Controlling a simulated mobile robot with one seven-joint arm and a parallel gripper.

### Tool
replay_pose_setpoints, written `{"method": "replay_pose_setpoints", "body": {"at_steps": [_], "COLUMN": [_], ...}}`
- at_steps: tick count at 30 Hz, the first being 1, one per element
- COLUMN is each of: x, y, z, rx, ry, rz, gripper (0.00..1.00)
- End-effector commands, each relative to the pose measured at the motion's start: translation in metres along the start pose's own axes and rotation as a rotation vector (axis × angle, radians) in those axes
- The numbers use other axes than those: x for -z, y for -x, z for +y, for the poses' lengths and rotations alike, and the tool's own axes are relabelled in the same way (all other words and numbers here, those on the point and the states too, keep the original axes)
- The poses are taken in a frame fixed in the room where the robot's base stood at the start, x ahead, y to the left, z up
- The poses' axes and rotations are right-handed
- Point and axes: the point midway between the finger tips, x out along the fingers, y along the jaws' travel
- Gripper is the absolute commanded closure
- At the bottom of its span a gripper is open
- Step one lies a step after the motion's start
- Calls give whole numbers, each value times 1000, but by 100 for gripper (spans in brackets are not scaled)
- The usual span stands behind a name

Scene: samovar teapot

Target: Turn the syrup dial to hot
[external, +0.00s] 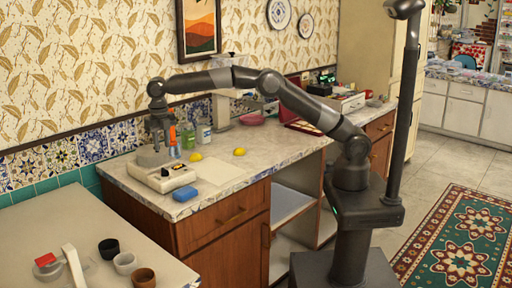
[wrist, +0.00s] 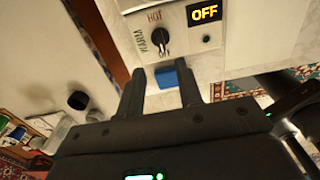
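The syrup dial (wrist: 159,40) is a black knob on a cream panel in the wrist view. A red HOT label is above it and a green label, hard to read, is at its left. A lit display (wrist: 205,12) reads OFF. I cannot tell for sure where the knob points. The cream appliance (external: 160,178) stands on the counter in the external view. My gripper (wrist: 161,88) is open, with two dark fingers apart and no dial between them; the knob lies beyond the fingertips. In the external view my gripper (external: 163,138) hangs above the appliance.
A blue block (external: 185,193) lies at the counter edge before the appliance. Yellow lemons (external: 196,156), an orange-capped bottle (external: 172,138) and a jar (external: 203,134) stand nearby. The counter's middle (external: 235,172) is mostly clear. A lower table (external: 70,220) with cups is at the left.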

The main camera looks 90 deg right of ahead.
Motion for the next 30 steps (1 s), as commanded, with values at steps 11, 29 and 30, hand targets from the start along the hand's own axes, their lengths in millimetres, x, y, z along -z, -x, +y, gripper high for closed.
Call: {"method": "replay_pose_setpoints", "body": {"at_steps": [11,29,30], "x": [1,0,0], "y": [-70,-98,-98], "z": [-1,-1,-1], "rx": [3,-1,-1], "ry": [-3,-4,-4], "rz": [1,-1,-1], "gripper": [67,69,72]}}
